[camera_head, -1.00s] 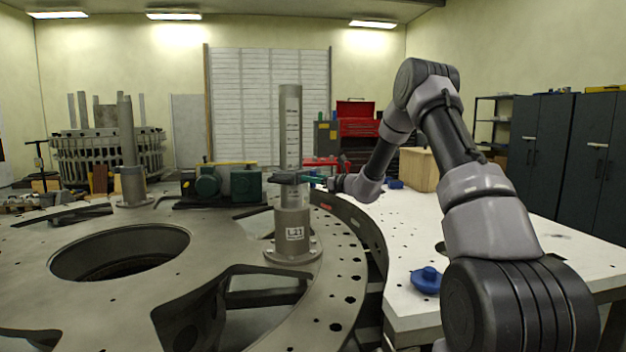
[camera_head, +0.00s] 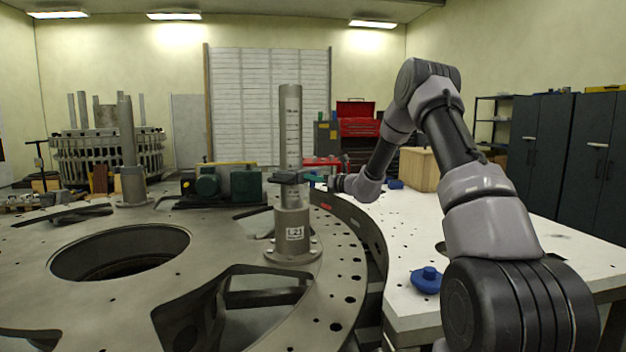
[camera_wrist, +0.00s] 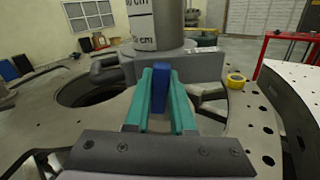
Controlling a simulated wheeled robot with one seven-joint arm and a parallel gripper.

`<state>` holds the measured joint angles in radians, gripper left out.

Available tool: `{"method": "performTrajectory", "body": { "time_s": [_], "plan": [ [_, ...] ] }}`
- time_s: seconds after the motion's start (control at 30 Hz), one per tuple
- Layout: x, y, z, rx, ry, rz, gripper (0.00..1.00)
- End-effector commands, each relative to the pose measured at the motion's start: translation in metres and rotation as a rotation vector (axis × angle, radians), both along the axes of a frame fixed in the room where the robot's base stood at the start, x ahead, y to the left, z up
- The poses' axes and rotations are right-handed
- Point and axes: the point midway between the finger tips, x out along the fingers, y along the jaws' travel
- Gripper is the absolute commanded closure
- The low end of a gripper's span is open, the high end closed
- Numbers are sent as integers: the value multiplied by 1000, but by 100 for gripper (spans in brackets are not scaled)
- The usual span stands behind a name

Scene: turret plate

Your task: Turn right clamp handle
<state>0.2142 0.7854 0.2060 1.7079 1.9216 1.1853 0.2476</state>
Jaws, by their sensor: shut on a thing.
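The right clamp (camera_head: 287,178) is a dark grey collar around the upright grey post (camera_head: 290,130) on the turret plate (camera_head: 200,290). In the wrist view, the clamp (camera_wrist: 205,66) wraps the post, and its blue handle (camera_wrist: 160,88) stands between my two teal fingers. My gripper (camera_wrist: 161,100) is shut on this handle, one finger on each side. In the head view, my gripper (camera_head: 316,178) reaches the clamp from the right; the blue handle is hidden or too small to make out there.
A second post (camera_head: 128,150) stands at the left of the plate, beyond a large round hole (camera_head: 120,252). A white table (camera_head: 480,240) with a blue knobbed part (camera_head: 426,280) lies right. A yellow tape roll (camera_wrist: 236,81) sits near the clamp.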

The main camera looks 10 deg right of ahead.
Motion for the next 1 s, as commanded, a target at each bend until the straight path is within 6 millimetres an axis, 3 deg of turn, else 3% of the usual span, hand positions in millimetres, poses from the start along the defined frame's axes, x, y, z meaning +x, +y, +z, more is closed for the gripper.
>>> {"method": "performTrajectory", "body": {
  "time_s": [1.0],
  "plan": [
    [3,-5,-4,752,587,-1,100]
  ]
}}
